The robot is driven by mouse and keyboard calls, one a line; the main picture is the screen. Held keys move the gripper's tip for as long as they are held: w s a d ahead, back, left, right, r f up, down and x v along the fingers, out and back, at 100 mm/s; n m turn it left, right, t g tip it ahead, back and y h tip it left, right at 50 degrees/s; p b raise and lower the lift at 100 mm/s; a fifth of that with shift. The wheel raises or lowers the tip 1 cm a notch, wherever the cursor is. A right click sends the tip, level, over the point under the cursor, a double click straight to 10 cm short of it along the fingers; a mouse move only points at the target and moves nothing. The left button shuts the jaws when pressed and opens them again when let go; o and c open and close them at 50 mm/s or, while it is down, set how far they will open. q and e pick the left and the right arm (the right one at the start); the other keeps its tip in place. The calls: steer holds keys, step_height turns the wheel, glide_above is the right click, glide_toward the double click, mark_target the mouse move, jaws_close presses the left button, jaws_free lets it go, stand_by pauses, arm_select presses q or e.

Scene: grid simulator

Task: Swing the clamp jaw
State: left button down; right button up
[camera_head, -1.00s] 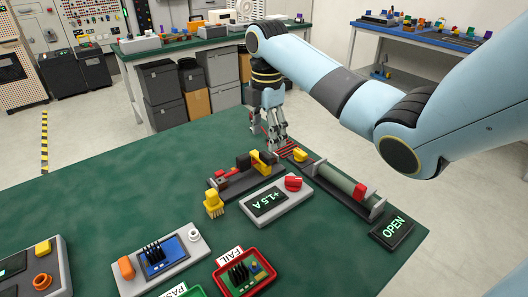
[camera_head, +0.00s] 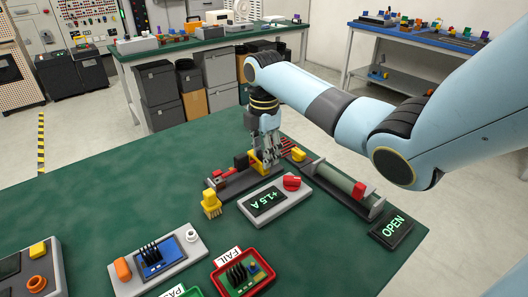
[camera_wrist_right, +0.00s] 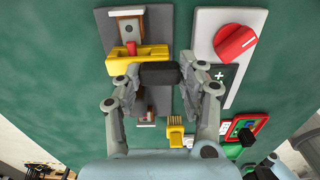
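The clamp fixture (camera_head: 236,183) is a dark grey rail with a red part and a yellow clamp jaw (camera_wrist_right: 130,58) on it. A black block (camera_wrist_right: 160,73) lies beside the yellow jaw in the right wrist view. My right gripper (camera_wrist_right: 160,70) points down over the fixture, with one finger on each side of the black block. The fingers are spread about as wide as the block; I cannot tell whether they touch it. In the head view the right gripper (camera_head: 266,160) partly hides the jaw. My left gripper is not in view.
A meter reading +1.5 A (camera_head: 267,200) with a red knob (camera_head: 291,183) stands close to the fixture.

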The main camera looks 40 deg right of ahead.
steer(key=c, duration=0.3)
steer(key=shift+r+m+p, duration=0.15)
steer(key=shift+m+p, duration=0.55)
steer(key=shift+p, duration=0.25)
steer(key=shift+c, duration=0.2)
steer(key=m+p, duration=0.7)
steer(key=m, duration=0.1)
steer(key=shift+m, duration=0.3)
steer(key=m+p, duration=0.2)
steer(key=m, duration=0.2)
steer(key=o, duration=1.2)
steer(key=shift+c, duration=0.2)
